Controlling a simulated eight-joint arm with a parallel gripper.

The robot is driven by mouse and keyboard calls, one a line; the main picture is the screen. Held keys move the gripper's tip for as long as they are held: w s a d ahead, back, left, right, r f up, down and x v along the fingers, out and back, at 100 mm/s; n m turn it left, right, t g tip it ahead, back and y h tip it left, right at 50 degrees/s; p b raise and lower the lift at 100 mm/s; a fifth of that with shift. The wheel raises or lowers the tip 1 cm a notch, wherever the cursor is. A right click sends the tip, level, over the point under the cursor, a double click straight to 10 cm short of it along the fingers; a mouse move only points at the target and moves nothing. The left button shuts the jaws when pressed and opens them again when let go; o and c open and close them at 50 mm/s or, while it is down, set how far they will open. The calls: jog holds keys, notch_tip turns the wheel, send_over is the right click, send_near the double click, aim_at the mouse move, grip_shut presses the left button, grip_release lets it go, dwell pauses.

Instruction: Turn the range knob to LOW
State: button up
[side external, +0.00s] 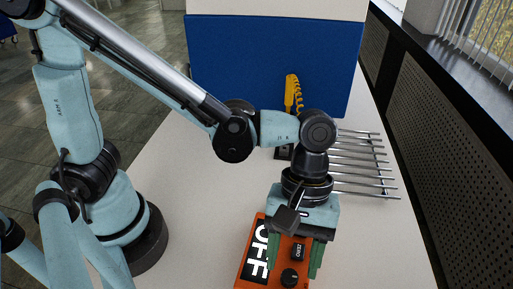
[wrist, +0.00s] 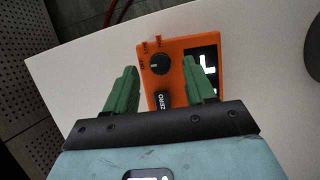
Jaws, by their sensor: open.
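The orange device (side external: 243,274) lies on the white table below my gripper, with a black display reading "OFF" (side external: 258,250). Its round black range knob (side external: 290,277) sits near the front edge. A black "ZERO" button (wrist: 163,100) is beside the knob. My gripper (wrist: 160,78) has green fingers, open, one on each side of the device's knob area, with nothing between them gripped. In the side view the green fingers (side external: 301,262) straddle the device from above.
A metal rod rack (side external: 365,165) lies behind to the right. The table (side external: 195,190) left of the device is clear. A perforated dark wall unit (side external: 440,140) runs along the right.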

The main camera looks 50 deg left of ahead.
aim_at(289, 279)
jog(key=shift+x, duration=1.2)
grip_shut()
jog(key=shift+m, duration=0.4)
jog(key=m+y, duration=0.1)
jog(key=m, duration=0.2)
jog(key=shift+d+m+g+y, duration=0.1)
jog(key=shift+m+g+y, duration=0.2)
jog(key=shift+g, duration=0.1)
jog(key=shift+w+d+m+y, duration=0.1)
jog(key=shift+m+y, duration=0.8)
jog(key=shift+m, duration=1.3)
